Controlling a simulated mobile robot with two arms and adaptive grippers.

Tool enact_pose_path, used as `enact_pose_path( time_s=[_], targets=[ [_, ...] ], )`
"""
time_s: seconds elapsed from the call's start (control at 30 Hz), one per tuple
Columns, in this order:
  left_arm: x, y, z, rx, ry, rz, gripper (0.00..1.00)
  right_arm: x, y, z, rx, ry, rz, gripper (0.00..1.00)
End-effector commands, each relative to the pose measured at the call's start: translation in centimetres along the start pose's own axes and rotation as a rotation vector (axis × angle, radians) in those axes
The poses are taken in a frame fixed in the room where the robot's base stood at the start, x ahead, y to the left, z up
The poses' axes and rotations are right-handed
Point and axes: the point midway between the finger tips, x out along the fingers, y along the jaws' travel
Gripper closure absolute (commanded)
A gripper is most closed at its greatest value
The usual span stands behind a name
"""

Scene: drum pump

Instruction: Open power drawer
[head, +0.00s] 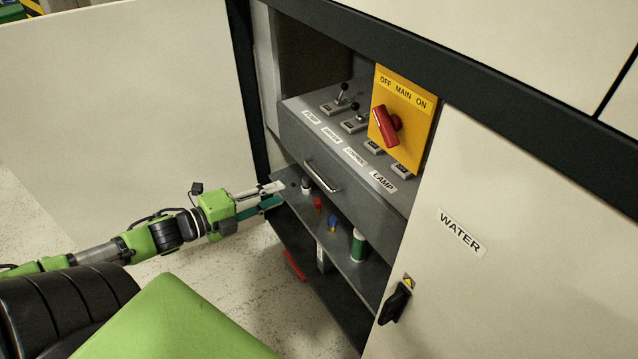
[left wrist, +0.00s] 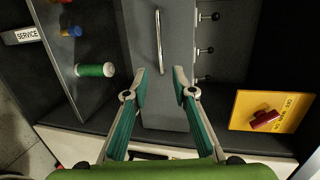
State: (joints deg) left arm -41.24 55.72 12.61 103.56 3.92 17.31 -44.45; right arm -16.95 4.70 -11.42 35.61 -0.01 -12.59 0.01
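The grey drawer (head: 352,198) sits in the cabinet below the labelled switch panel, and its front looks flush with that panel. Its metal bar handle (head: 322,177) is on the front; the handle also shows in the left wrist view (left wrist: 158,42). My left gripper (head: 282,193) is open and empty, to the left of the handle and apart from it in the head view. In the left wrist view its two fingers (left wrist: 161,74) are spread, with the handle's near end in line with the gap between them. My right gripper is not in view.
A shelf (head: 349,261) below the drawer holds small bottles and a green-and-white spool (head: 358,245). A yellow main switch plate (head: 415,125) with a red knob (head: 386,126) is above right. The WATER door (head: 490,200) is closed; a pale panel stands left.

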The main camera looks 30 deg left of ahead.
Motion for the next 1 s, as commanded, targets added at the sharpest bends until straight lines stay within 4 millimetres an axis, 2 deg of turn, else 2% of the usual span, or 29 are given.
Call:
enact_pose_path(
  time_s=[0.17,0.37,1.0],
  targets=[
    [1.5,-0.2,0.0,0.003,0.002,-0.004,0.76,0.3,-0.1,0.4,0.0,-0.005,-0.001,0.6],
    [4.2,-0.1,0.0,0.002,0.001,-0.005,0.76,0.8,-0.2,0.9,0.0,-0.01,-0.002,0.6],
    [12.2,-0.2,0.1,-0.001,-0.002,-0.003,0.76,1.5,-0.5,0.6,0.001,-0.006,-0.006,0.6]
  ],
)
